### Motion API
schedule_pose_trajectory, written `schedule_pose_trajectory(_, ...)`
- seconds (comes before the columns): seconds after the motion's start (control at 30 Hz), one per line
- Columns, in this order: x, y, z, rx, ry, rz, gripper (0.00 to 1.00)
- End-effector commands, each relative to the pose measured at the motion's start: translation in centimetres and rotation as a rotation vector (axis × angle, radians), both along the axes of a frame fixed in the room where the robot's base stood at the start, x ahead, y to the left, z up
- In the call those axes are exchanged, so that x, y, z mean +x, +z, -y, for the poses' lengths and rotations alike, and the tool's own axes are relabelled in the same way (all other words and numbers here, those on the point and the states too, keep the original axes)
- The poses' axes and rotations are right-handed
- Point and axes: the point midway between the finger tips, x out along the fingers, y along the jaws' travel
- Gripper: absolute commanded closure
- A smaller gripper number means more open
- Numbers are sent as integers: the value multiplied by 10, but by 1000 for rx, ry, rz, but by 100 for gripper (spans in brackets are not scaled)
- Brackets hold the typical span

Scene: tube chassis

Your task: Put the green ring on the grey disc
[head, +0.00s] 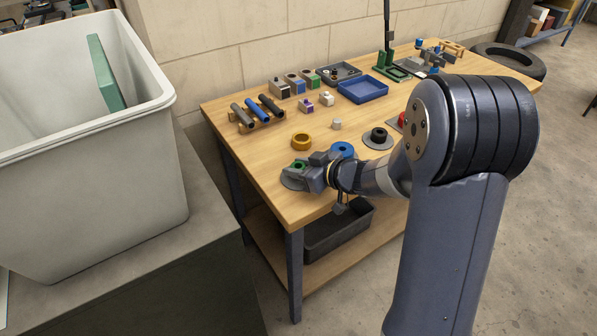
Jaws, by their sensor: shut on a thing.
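The green ring (299,164) is at my gripper's fingertips, over the grey disc (290,180) near the left front corner of the wooden table. My gripper (306,170) is shut on the green ring. The gripper body hides part of the ring and the right part of the disc. I cannot tell whether the ring touches the disc.
A black ring on a grey disc (378,139) is further right. Several blocks, tubes and a blue tray (362,89) stand at the back. A big bin (80,140) is left.

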Motion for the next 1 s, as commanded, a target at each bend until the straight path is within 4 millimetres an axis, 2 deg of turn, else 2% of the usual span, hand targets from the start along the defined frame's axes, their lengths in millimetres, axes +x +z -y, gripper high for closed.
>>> schedule_pose_trajectory(0.07, 0, -6, 0, -1, 0, 1, 89)
schedule_pose_trajectory(0.43, 0, -10, 0, -1, 0, 1, 89)
schedule_pose_trajectory(0.47, 0, -10, 0, -1, -1, 1, 66)
schedule_pose_trajectory(0.7, 0, -9, 0, -1, -1, 1, 46)
schedule_pose_trajectory(1.0, 0, -6, 0, -1, 0, 2, 45)
